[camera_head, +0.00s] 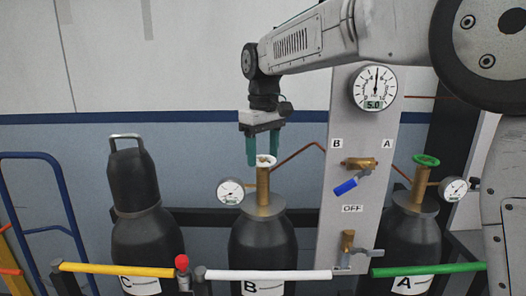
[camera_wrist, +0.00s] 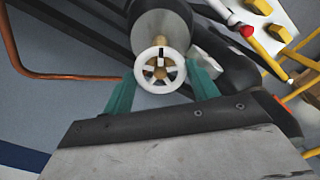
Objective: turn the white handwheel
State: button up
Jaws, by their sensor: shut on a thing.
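The white handwheel (camera_head: 265,159) sits on top of the brass valve of the black cylinder marked B (camera_head: 262,243). My gripper (camera_head: 263,157) comes down on it from above, with its two teal fingers on either side of the rim. In the wrist view the white handwheel (camera_wrist: 138,72) shows its spokes and brass hub between the fingertips of my gripper (camera_wrist: 160,70). The gripper is shut on the wheel's rim. The exact contact at each finger is hard to see.
A pressure gauge (camera_head: 230,191) is left of valve B. A grey panel (camera_head: 352,115) with a dial gauge (camera_head: 374,88) and a blue-handled valve (camera_head: 346,186) stands right. Cylinder A has a green handwheel (camera_head: 426,160). Cylinder C (camera_head: 133,180) is capped. A copper pipe (camera_head: 300,152) runs nearby.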

aim_at(262, 159)
jog(key=m, duration=0.6)
dwell(0.6)
jog(key=o, duration=1)
notch_tip(262, 159, up, 8)
jog(key=shift+f, duration=0.1)
jog(key=shift+s+a, duration=0.1)
jog(key=shift+a, duration=0.05)
